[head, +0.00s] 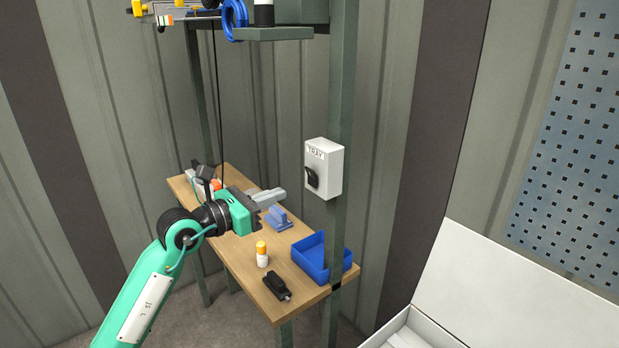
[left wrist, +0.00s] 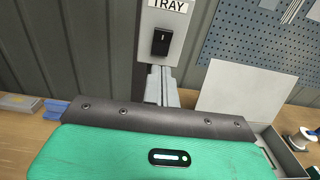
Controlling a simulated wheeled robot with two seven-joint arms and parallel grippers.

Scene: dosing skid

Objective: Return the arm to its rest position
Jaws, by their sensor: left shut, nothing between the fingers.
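My left arm, green and black, reaches in from the lower left in the head view. Its gripper (head: 268,196) is shut and empty, held above the wooden bench and pointing right. In the left wrist view the grey fingers (left wrist: 162,84) are together, in front of the post below the switch box. The white box labelled TRAY (head: 323,168), with a black rotary knob, is fixed to the green post, to the right of the gripper and apart from it in the head view. It also shows in the left wrist view (left wrist: 163,32). My right gripper is not in view.
The bench (head: 240,262) holds a blue tray (head: 310,265), a white and orange bottle (head: 262,255), a black device (head: 276,286) and a blue holder (head: 278,219). A green post (head: 340,100) rises at its right. A white open box (head: 475,290) stands lower right.

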